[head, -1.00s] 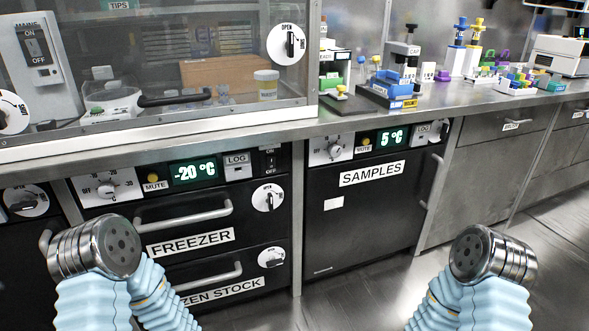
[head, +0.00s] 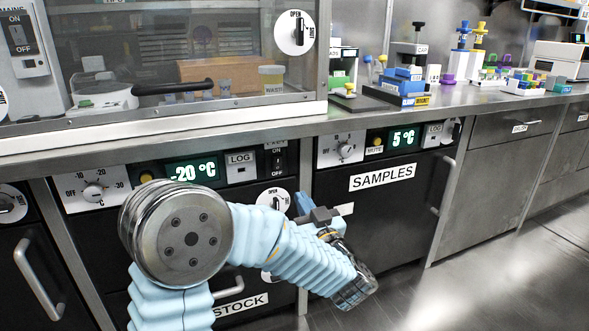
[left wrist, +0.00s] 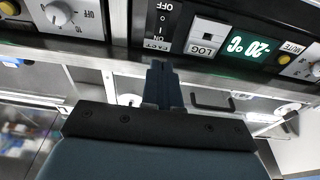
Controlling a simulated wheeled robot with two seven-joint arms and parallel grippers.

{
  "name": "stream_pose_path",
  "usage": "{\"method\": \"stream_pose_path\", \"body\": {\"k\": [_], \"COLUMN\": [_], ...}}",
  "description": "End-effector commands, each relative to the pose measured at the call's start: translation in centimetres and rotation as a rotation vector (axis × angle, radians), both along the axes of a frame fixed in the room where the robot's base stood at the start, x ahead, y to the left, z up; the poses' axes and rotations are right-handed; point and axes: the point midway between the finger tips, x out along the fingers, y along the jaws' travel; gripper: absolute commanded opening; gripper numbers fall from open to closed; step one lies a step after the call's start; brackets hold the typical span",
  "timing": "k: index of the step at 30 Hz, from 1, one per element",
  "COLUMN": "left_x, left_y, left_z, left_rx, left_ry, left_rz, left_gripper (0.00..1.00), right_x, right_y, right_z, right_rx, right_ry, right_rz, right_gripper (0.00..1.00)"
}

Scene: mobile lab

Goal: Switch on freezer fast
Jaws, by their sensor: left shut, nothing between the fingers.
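The freezer's control panel shows a lit -20 °C display (head: 192,171), also in the left wrist view (left wrist: 248,46). At the panel's right end is a dark rocker switch (head: 278,160) marked ON and OFF; in the left wrist view the switch (left wrist: 165,18) appears upside down with a small label beside it. I cannot tell its position. My left gripper (head: 303,202) is shut and empty, in front of the freezer and below right of the switch in the head view. In the left wrist view its fingers (left wrist: 161,80) point toward the panel, apparently apart from the switch. My right gripper is out of view.
A dial (head: 93,191) and a LOG slot (head: 241,167) share the panel. A round OPEN knob (head: 275,201) sits just below the switch. The counter's edge (head: 200,137) overhangs the panel. The samples fridge (head: 382,178) stands to the right, with open floor before it.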

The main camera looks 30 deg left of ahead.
Motion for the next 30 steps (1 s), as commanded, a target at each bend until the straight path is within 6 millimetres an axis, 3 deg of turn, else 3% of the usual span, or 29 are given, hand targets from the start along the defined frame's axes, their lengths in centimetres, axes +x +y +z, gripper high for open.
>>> {"method": "stream_pose_path", "body": {"k": [8,22,30], "left_x": [0.6,6.5,8.7], "left_y": [0.7,7.7,10.0], "left_z": [0.1,1.8,2.5], "left_rx": [0.000,0.001,0.000], "left_ry": [0.000,0.001,0.001], "left_rz": [0.000,0.000,-0.003], "left_gripper": [0.00,0.00,0.00], "right_x": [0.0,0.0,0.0], "right_y": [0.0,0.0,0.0], "right_z": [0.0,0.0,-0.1], "right_rx": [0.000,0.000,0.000], "right_ry": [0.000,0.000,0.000], "right_rz": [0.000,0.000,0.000], "right_gripper": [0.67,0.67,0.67]}}
